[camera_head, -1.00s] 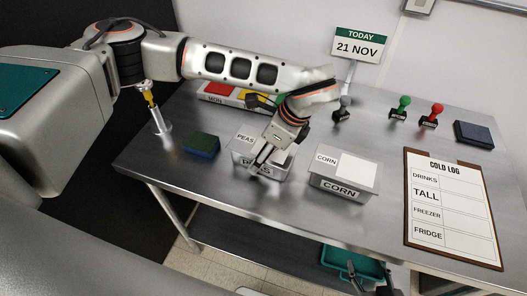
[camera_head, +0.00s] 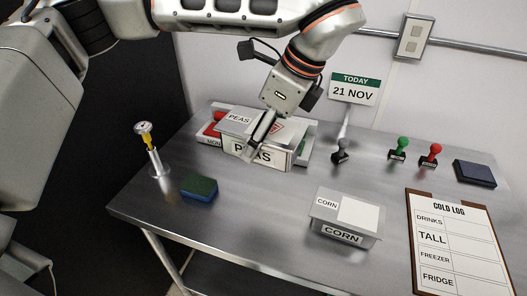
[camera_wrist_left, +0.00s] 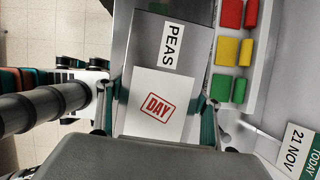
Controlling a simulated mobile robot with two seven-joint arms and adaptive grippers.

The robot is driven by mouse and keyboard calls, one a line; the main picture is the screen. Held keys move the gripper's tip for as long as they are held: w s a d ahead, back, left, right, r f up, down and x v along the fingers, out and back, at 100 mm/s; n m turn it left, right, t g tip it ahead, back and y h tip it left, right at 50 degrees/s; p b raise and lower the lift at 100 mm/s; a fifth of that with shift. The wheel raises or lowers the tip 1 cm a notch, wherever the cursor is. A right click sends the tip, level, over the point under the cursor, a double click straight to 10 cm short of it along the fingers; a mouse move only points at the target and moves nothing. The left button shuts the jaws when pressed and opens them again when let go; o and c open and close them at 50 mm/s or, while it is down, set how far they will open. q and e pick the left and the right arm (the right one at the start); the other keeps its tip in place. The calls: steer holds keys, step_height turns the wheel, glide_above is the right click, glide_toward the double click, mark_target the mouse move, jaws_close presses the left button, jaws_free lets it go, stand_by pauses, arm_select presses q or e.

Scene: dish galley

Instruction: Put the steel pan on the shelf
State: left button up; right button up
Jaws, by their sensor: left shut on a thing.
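A steel pan labelled PEAS (camera_head: 277,157) hangs above the back left of the steel table, in front of a tray of coloured blocks. My left gripper (camera_head: 262,132) is shut on it from above. In the left wrist view the pan's top (camera_wrist_left: 145,58) lies between the two fingers, with a white label stamped DAY in red. A second steel pan, labelled CORN (camera_head: 343,215), stands on the table at the front middle; its white label looks blank. No shelf is clearly in view. My right gripper is not in view.
The block tray (camera_head: 214,142) is partly hidden behind the pan. A blue-green sponge (camera_head: 200,188), a thermometer in a holder (camera_head: 157,165), a date sign (camera_head: 355,89), stamps (camera_head: 399,148), a dark pad (camera_head: 475,173) and a clipboard (camera_head: 455,240) stand around.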

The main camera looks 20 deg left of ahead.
arm_select(q)
steer(key=shift+r, duration=0.45)
steer(key=s+a+f+n+g, duration=0.2)
steer(key=a+f+n+g, duration=0.1)
steer(key=a+f+n, duration=0.5)
step_height(320, 180, down, 4)
steer(key=shift+a+f+n+h, duration=0.15)
steer(key=shift+a+n+h, duration=0.25)
steer(key=shift+a, duration=0.8)
steer(key=shift+w+d, duration=0.1)
